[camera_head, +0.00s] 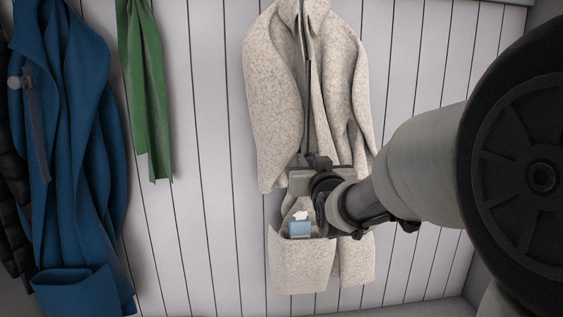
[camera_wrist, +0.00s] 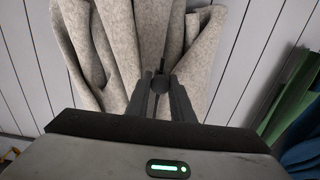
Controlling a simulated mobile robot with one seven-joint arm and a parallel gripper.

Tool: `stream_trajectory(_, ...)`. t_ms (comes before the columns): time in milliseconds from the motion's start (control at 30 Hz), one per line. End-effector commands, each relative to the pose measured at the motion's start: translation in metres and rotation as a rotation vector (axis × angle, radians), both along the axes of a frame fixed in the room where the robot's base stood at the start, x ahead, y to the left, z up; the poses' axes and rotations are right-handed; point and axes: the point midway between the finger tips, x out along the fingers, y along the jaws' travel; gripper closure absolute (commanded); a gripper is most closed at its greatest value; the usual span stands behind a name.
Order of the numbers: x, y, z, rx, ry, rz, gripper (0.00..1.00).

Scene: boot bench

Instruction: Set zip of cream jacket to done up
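The cream jacket (camera_head: 270,95) hangs against the panelled wall in the middle of the head view. Its two front edges are parted by a dark gap running from the collar down to my gripper (camera_head: 315,162). My gripper is at the lower front of the jacket. The zip below the pull is hidden by my gripper.
A pale blue packet with white tissue (camera_head: 300,229) sits in the jacket's lower pocket. A green scarf (camera_head: 146,90) and a blue coat (camera_head: 75,150) hang to the left, with a dark quilted garment (camera_head: 12,190) at the edge. Bare wall (camera_head: 215,120) lies between scarf and jacket.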

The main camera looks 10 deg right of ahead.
Motion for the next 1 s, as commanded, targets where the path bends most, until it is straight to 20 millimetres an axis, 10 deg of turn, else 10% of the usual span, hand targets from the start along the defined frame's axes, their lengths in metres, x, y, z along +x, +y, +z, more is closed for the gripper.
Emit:
stream_trajectory(567, 0.000, 0.000, 0.015, 0.000, -0.002, 0.000, 1.00)
stream_trajectory(1000, -0.003, 0.000, 0.130, 0.001, -0.007, -0.001, 1.00)
